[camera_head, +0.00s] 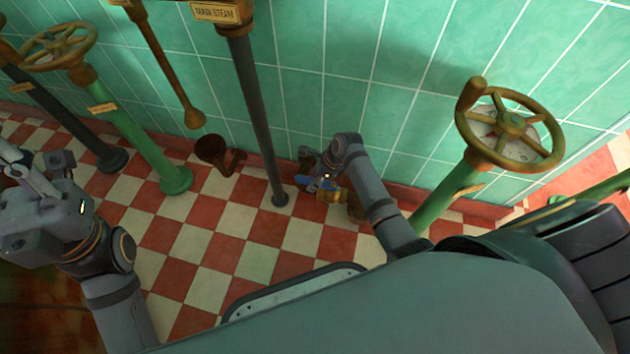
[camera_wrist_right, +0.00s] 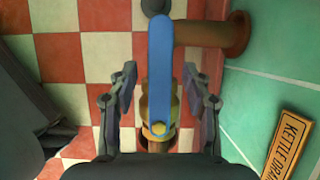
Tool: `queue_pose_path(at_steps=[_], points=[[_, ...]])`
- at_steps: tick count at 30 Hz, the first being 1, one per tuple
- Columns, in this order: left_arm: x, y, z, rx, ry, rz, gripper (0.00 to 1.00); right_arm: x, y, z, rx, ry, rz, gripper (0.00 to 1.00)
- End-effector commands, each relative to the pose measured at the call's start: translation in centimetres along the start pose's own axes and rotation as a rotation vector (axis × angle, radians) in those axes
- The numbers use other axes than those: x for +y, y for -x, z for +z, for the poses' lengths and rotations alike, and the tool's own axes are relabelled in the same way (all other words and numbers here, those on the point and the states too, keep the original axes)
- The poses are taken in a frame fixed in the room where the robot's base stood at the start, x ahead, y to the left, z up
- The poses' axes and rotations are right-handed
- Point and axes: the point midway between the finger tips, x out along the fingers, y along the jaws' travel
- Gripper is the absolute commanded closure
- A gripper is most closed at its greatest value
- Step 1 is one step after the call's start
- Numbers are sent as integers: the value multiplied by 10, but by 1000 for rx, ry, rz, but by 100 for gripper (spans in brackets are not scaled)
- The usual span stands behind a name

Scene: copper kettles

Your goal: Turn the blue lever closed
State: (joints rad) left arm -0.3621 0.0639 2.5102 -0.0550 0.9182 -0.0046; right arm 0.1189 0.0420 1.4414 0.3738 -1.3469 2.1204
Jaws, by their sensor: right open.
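The blue lever (camera_wrist_right: 160,70) runs straight up the middle of the right wrist view. A brass bolt (camera_wrist_right: 158,128) sits at its lower end, with a brass valve body behind it. In the head view the lever (camera_head: 312,186) is small, low by the wall, and partly hidden by my right arm. My right gripper (camera_wrist_right: 160,105) is open, one finger on each side of the lever, with visible gaps to it. It also shows in the head view (camera_head: 318,172). My left gripper (camera_head: 22,172) is at the left edge, away from the lever; its fingers are unclear.
A dark vertical pipe (camera_head: 258,110) stands left of the valve. Green pipes with brass handwheels (camera_head: 510,125) stand at the right and left. A copper pipe end (camera_wrist_right: 225,35) and a kettle drain sign (camera_wrist_right: 290,145) are near the lever. Checkered floor (camera_head: 200,250) is open at left.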

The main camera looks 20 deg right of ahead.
Motion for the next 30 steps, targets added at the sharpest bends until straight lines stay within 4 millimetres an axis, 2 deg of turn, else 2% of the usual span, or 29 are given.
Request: queue_pose_path(at_steps=[6,7,17,26,30], points=[[0,0,0,0,0,0,60,0,0,0,0,0,0,51],[0,0,0,0,0,0,60,0,0,0,0,0,0,54],[0,0,0,0,0,0,60,0,0,0,0,0,0,98],[0,-1,0,0,0,0,60,0,1,0,1,0,0,100],[-1,-8,-1,0,2,-2,60,-1,4,-3,1,6,3,100]])
